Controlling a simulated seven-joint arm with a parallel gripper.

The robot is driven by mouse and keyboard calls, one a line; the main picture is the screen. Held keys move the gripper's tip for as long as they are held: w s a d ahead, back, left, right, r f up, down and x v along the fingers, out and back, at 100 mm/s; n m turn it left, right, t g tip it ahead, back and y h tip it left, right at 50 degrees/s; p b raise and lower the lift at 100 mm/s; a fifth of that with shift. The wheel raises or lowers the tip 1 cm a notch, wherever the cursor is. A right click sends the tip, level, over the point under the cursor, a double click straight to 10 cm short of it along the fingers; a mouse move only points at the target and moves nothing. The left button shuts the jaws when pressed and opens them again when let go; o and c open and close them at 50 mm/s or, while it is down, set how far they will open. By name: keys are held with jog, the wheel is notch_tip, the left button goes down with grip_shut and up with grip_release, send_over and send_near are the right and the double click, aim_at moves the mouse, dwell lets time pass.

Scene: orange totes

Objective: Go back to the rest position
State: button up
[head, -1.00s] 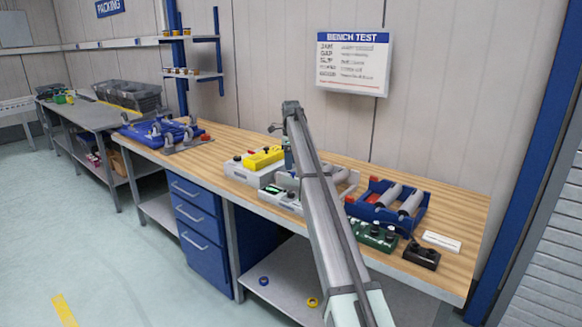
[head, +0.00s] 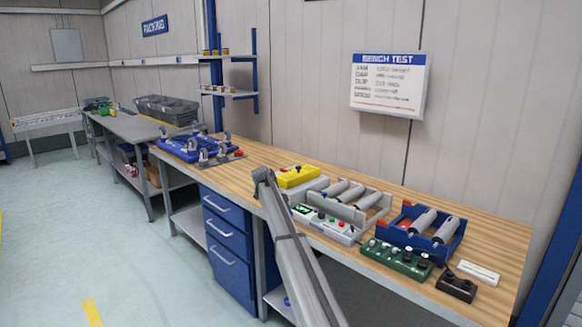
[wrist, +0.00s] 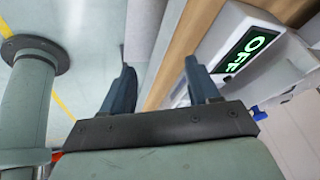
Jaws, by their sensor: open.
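My gripper (wrist: 160,82) shows in the wrist view with its two dark fingers spread apart and nothing between them. It is beside the bench edge, close to a pale device whose green display reads "OFF" (wrist: 250,48). In the head view my arm crosses the front of the wooden bench (head: 465,215), and the gripper itself is hidden. The pale tester (head: 328,224) with a small green display stands just right of my arm, with grey rollers behind it.
A yellow box (head: 298,176) sits on a pale unit behind my arm. A blue roller cradle (head: 457,242), a green control box (head: 395,258) and a black box (head: 456,287) stand to the right. Blue drawers (head: 230,248) are below the bench. The floor at left is clear.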

jog(key=s+d+f+n+g, duration=0.1)
jog(key=s+d+f+n, duration=0.3)
jog(key=s+f, duration=0.8)
jog(key=s+d+f+n+g+y, duration=0.1)
jog(key=s+d+f+n, duration=0.3)
jog(key=s+f, duration=0.8)
jog(key=s+d+f+n+g, duration=0.1)
jog(key=s+d+f+n, duration=0.3)
jog(key=s+f, duration=0.85)
jog(key=s+d+f+n+g+y, duration=0.1)
jog(key=s+d+f+n, duration=0.1)
jog(key=s, duration=1.2)
jog(key=s+d+f+n+g+y, duration=0.1)
jog(key=s+f+n, duration=0.3)
jog(key=s, duration=1.1)
jog(key=s+d+f+n+g+y, duration=0.2)
jog(key=s+d+f+n, duration=0.2)
jog(key=s, duration=1.1)
notch_tip(320, 180, down, 3)
jog(key=shift+s+r, duration=0.1)
jog(key=shift+s, duration=0.15)
